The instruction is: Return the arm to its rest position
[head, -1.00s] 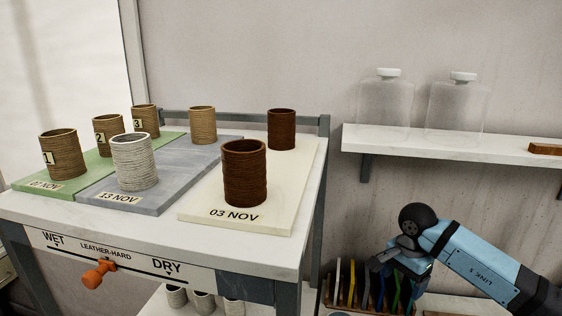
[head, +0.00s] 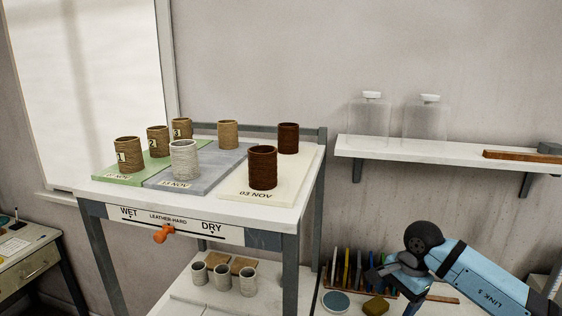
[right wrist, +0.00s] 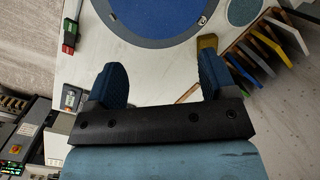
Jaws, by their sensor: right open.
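My right arm (head: 478,280) comes in from the lower right of the head view, bent at a black joint. Its gripper is hard to make out there. In the right wrist view my right gripper (right wrist: 158,82) is open, its two blue fingers apart with nothing between them. Below the fingers are a pale worktop (right wrist: 150,75) and part of a round blue disc (right wrist: 155,12). My left gripper is in neither view.
A cart (head: 290,212) holds several ribbed cups on green, grey and cream boards. A wall shelf (head: 400,148) carries two clear bottles. A rack of coloured slats (head: 347,272) stands close by my right arm, beside a yellowish block (head: 376,306).

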